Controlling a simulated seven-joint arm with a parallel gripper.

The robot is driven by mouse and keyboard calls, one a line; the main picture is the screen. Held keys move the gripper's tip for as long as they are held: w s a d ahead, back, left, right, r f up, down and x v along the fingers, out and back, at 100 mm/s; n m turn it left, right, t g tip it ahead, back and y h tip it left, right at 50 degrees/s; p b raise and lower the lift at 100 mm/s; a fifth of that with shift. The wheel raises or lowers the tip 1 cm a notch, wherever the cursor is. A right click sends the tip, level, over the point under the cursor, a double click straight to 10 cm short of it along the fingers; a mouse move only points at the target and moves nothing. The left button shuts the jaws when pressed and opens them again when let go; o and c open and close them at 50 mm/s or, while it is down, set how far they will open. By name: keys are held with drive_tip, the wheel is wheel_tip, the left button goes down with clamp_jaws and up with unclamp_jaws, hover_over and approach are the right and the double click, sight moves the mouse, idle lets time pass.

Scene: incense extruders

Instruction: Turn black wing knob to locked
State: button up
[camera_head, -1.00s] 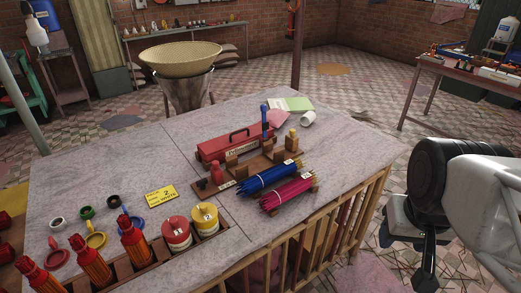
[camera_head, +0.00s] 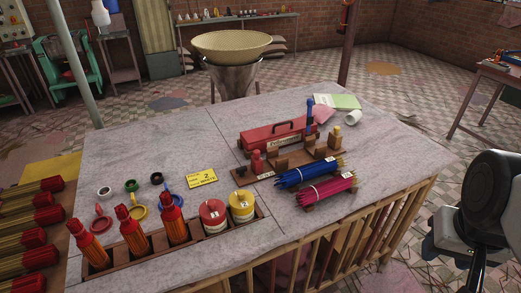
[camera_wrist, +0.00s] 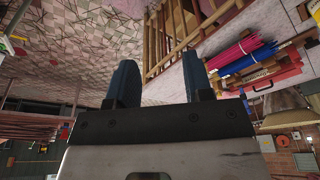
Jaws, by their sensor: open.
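I cannot make out a black wing knob with certainty in either view. A small black round piece (camera_head: 156,178) lies on the table behind the orange-red extruder-like tubes (camera_head: 174,220); its shape is too small to tell. A green piece (camera_head: 131,185) and a white piece (camera_head: 104,192) lie beside it. My gripper (camera_wrist: 160,75) is open and empty in the wrist view, with two dark blue fingers apart. It is off to the right of the table, away from these pieces. In the head view my arm is cut off by the right edge.
The stone-topped table (camera_head: 130,150) holds a red toolbox (camera_head: 278,138), blue sticks (camera_head: 307,173), magenta sticks (camera_head: 325,190), a red-lidded jar (camera_head: 213,216), a yellow-lidded jar (camera_head: 241,205) and a yellow card (camera_head: 202,178). A wide basket (camera_head: 231,44) stands behind. The table's back left is clear.

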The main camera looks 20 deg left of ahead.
drive_tip(key=shift+w+a+r+n, duration=0.2)
drive_tip(key=shift+w+n, duration=0.1)
drive_tip(key=shift+w, duration=0.15)
drive_tip(key=shift+c, duration=0.2)
drive_tip(key=w+a+n, duration=0.7)
drive_tip(key=w+a, duration=0.1)
drive_tip(key=w, duration=0.4)
drive_tip(key=n+h, duration=0.3)
drive_tip(key=n, duration=1.7)
approach(241, 168)
drive_tip(key=shift+d+f+t, duration=0.15)
drive_tip(key=shift+f+t, duration=0.15)
drive_tip(key=shift+f, duration=0.45)
drive_tip(key=shift+w+f, duration=0.1)
drive_tip(key=shift+f, duration=0.05)
drive_tip(key=shift+x, duration=3.75)
drive_tip(key=shift+d, duration=0.1)
